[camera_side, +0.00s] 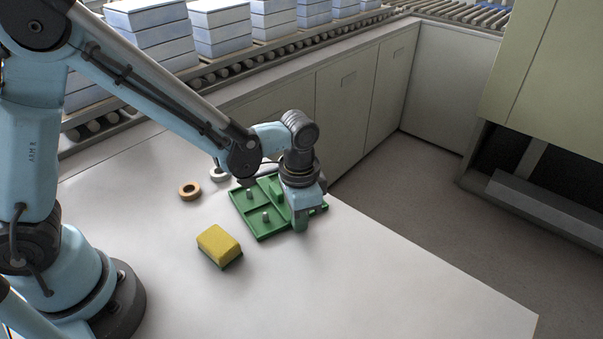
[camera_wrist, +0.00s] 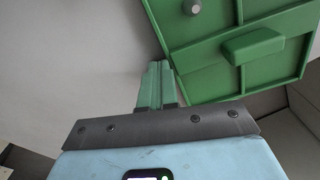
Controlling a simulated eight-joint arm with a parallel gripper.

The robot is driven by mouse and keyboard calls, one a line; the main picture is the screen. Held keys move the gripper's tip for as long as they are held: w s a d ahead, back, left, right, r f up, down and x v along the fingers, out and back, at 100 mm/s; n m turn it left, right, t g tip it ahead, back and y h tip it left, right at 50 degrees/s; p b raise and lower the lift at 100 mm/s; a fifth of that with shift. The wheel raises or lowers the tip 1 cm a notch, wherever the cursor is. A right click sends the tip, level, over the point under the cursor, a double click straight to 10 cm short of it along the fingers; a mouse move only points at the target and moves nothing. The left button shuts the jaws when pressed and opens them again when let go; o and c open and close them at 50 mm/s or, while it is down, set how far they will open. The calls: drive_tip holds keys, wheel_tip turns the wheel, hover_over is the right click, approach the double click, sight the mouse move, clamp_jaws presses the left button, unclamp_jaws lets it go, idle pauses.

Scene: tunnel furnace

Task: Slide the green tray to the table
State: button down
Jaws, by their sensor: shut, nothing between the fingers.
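The green tray (camera_side: 262,234) lies on the white table (camera_side: 150,262), close to its far edge. It has divided compartments, grey pegs and a raised green block. My gripper (camera_side: 300,222) points down at the tray's right side and hides part of it in the side view. In the wrist view my gripper's fingers (camera_wrist: 155,82) are together and empty, beside the tray (camera_wrist: 196,62). I cannot tell whether they touch the tray.
A yellow sponge (camera_side: 218,242) with a dark green underside lies in front of the tray. A tan ring (camera_side: 189,191) and a whitish ring (camera_side: 219,174) lie behind it. A roller conveyor with stacked boxes (camera_side: 219,27) runs along the back. The table's front right is clear.

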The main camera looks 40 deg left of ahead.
drive_tip(key=shift+a, duration=0.2)
drive_tip(key=shift+w+a, duration=0.1)
drive_tip(key=shift+a, duration=0.25)
drive_tip(key=shift+d, duration=0.65)
wheel_tip(320, 180, up, 10)
idle(0.5)
idle(0.8)
drive_tip(key=w+a, duration=0.6)
drive_tip(key=w, duration=0.7)
wheel_tip(320, 180, down, 10)
drive_tip(key=shift+a, duration=0.15)
idle(0.3)
